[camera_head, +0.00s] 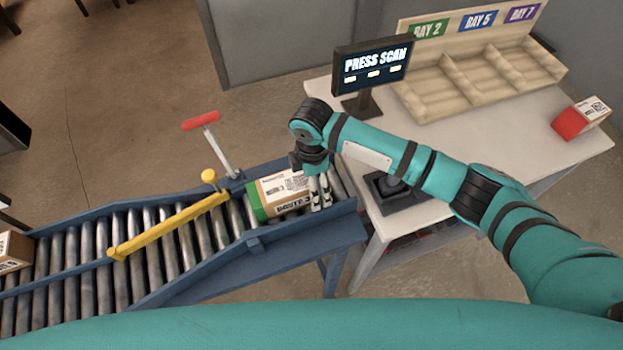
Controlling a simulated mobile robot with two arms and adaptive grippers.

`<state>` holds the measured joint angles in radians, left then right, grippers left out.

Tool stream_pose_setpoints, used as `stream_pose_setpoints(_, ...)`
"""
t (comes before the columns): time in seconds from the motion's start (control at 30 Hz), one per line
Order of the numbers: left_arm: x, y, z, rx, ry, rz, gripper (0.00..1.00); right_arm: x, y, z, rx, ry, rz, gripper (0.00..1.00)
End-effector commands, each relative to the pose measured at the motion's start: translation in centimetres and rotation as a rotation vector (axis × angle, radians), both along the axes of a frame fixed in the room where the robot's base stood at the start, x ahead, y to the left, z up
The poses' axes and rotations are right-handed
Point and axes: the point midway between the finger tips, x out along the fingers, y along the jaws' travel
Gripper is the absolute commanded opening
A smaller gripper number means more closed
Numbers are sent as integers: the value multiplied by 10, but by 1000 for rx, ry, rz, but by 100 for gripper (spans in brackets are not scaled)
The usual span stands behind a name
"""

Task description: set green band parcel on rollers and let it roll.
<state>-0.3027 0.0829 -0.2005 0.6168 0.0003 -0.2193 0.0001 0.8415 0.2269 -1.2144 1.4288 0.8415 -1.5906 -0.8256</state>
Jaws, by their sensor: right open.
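The green band parcel (277,196) is a brown box with a white label and a green end on its left. It lies on the rollers (158,250) near the right end of the blue-framed conveyor. My right gripper (321,206) is open at the parcel's right end, fingers pointing down. I cannot tell whether the fingers touch the box. A yellow bar (170,226) crosses the rollers just left of the parcel. My left gripper is not in view.
A lever with a red handle (201,121) stands behind the conveyor. Another parcel (14,250) sits at the far left of the rollers. On the white table (480,135) are a "PRESS SCAN" screen (373,68), wooden bays (480,76), a red-banded parcel (580,118) and a dark device (385,187).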

Motion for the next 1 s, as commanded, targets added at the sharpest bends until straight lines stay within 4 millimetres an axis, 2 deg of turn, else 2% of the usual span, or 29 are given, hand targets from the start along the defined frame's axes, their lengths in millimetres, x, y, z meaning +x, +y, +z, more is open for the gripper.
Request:
stream_pose_setpoints(0.17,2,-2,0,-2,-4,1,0,1,1,30,4,-5,0,100)
stream_pose_setpoints(0.4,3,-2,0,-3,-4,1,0,1,1,82,3,-7,1,100)
stream_pose_setpoints(0.53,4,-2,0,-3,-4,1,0,1,1,103,3,-6,0,100)
stream_pose_setpoints(0.77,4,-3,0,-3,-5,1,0,0,0,117,2,-3,0,100)
stream_pose_setpoints(1.0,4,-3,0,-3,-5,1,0,-8,6,111,31,1,-18,100)
